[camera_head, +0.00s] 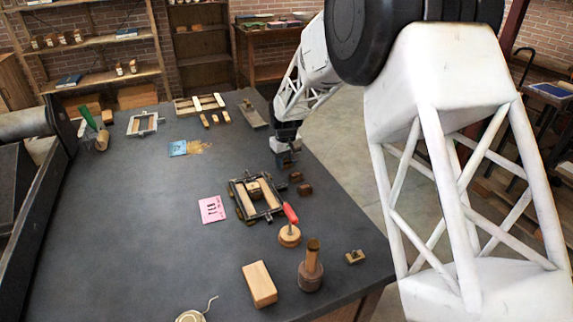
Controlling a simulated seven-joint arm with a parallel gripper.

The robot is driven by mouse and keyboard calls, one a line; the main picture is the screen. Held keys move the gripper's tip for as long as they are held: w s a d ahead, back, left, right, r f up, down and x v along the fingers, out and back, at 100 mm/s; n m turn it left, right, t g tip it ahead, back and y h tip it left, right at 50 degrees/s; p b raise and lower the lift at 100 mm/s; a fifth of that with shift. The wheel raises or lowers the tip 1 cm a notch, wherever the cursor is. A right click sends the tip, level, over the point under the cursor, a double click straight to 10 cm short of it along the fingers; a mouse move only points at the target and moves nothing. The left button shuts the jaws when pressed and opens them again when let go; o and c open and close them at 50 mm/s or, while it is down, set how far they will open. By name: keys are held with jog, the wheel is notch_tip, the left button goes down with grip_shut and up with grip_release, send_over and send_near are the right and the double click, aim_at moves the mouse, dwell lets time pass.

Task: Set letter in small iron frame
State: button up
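The small iron frame (237,206) lies on the dark table right of centre, with wooden strips and a small wooden block (254,189) inside it. Two small dark brown blocks, one nearer my gripper (295,177) and one lower (305,190), lie just right of the frame; they may be letters, but their faces are too small to read. My gripper (286,163) points down beyond the frame's upper right corner, close to the table. Its fingers are small and dark, and I cannot tell whether they hold anything.
A pink card (211,209) lies left of the frame. Another metal frame (145,123) lies farther back. The left middle of the table is clear.

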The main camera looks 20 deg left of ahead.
aim_at(286, 161)
jog(key=shift+c, duration=1)
jog(key=shift+r, duration=0.15)
jog(key=shift+r, duration=2.35)
